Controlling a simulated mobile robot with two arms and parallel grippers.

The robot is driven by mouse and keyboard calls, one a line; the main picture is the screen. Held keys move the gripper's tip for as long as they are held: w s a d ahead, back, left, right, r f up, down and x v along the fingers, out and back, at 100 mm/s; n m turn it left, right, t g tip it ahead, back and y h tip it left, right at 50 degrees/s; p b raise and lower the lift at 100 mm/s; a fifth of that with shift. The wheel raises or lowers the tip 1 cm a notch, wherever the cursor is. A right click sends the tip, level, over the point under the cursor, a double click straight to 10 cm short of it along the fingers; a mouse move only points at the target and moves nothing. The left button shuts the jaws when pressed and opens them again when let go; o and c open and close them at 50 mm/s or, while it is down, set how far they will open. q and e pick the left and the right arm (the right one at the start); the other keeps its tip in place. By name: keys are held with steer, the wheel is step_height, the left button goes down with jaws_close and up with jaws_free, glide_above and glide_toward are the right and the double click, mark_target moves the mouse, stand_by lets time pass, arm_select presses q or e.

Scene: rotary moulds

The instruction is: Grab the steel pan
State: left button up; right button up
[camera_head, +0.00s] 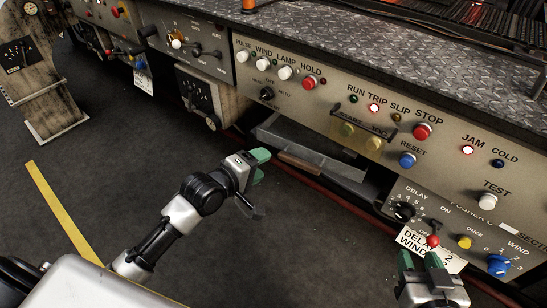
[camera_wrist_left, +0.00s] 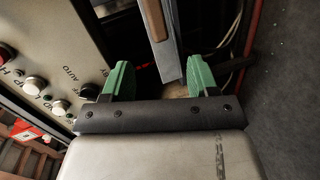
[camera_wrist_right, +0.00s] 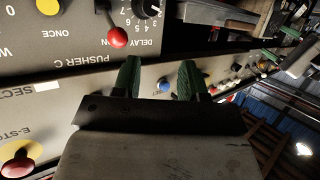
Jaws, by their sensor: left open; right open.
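The steel pan (camera_head: 330,173) is a grey metal tray in an opening under the control panel in the head view, with a brown handle strip (camera_head: 300,163) along its front. My left gripper (camera_head: 259,166) is open and empty, just left of the pan's front. In the left wrist view, the pan's grey wall (camera_wrist_left: 169,62) and brown strip (camera_wrist_left: 153,18) lie beyond the open green fingers (camera_wrist_left: 158,80); I cannot tell whether they touch. My right gripper (camera_head: 419,261) is open and empty, low in front of the delay panel, away from the pan.
The control panel (camera_head: 330,112) with buttons and lamps overhangs the pan. A lower panel with a delay knob (camera_head: 404,211) and a red-tipped lever (camera_head: 433,240) stands near my right gripper. A red cable (camera_head: 330,203) runs along the floor edge. Dark floor (camera_head: 110,140) is clear at left.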

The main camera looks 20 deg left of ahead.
mark_target(278, 156)
arm_select(q)
steer(key=b+x, duration=0.2)
steer(key=x, duration=0.5)
steer(key=shift+w+d+f, duration=0.1)
steer(key=shift+w+f, duration=0.05)
steer(key=shift+w, duration=0.05)
steer(key=shift+b+x, duration=0.45)
steer(key=shift+x, duration=0.35)
arm_select(e)
step_height(278, 156, up, 9)
steer(key=a+t+y, duration=0.1)
steer(key=t+y, duration=0.2)
steer(key=t, duration=0.5)
steer(key=shift+a, duration=0.35)
steer(key=shift+w+r, duration=0.1)
arm_select(q)
jaws_close()
